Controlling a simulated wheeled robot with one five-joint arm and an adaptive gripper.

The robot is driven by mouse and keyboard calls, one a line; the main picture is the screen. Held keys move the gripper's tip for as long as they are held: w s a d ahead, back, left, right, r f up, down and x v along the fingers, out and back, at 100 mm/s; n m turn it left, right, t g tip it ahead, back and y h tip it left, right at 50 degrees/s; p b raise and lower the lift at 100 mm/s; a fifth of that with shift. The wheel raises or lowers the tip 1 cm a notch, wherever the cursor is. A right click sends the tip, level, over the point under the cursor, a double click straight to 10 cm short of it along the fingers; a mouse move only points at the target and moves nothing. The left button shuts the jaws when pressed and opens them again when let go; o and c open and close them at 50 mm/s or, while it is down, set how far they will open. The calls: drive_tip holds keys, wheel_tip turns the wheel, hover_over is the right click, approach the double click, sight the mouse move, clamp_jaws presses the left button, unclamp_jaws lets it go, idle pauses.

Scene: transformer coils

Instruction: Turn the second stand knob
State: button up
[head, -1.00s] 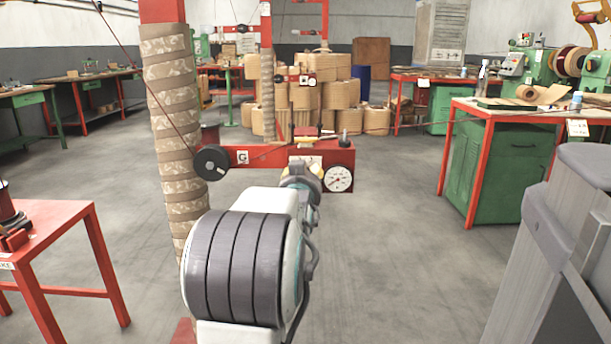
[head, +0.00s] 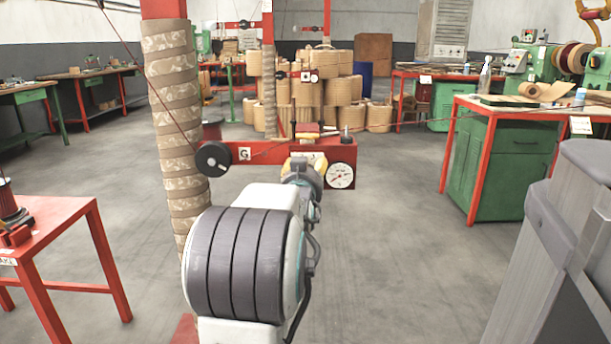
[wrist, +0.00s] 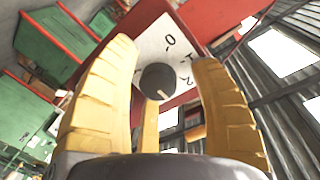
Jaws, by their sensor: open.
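A dark round knob (wrist: 158,82) with a pale pointer mark sits on a white dial plate (wrist: 180,50) with black numerals in the wrist view. The plate is on a red stand box. My gripper (wrist: 164,56) is open, with yellow ribbed fingers on the left and right of the knob and another below it. I see no clear contact with the knob. In the head view, my gripper (head: 303,165) is at the red stand arm (head: 270,151) marked G, mostly hidden behind my own arm. The knob is hidden there.
The stand carries a black pulley (head: 212,159) and a round gauge (head: 341,175). A wrapped column (head: 172,100) stands close left of my arm. A red table (head: 50,225) is at left and a green cabinet bench (head: 510,160) at right. Grey floor is open between.

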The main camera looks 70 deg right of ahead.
drive_tip(key=v, duration=1.2)
drive_tip(key=d+f+y+p, duration=0.2)
drive_tip(key=d+f+p, duration=0.2)
drive_tip(key=p, duration=0.1)
drive_tip(key=shift+w+d+r+n+h+b, duration=0.5)
drive_tip(key=shift+d+n+b, duration=0.35)
drive_tip(key=shift+d+n, duration=0.4)
drive_tip(key=shift+w+d+r+n+h+b, duration=0.4)
drive_tip(key=shift+d+r+n+b, duration=0.35)
drive_tip(key=shift+d+n, duration=0.5)
drive_tip(key=shift+w+d+r+n+h+b, duration=0.45)
drive_tip(key=shift+d+n+b, duration=0.5)
drive_tip(key=shift+d, duration=0.45)
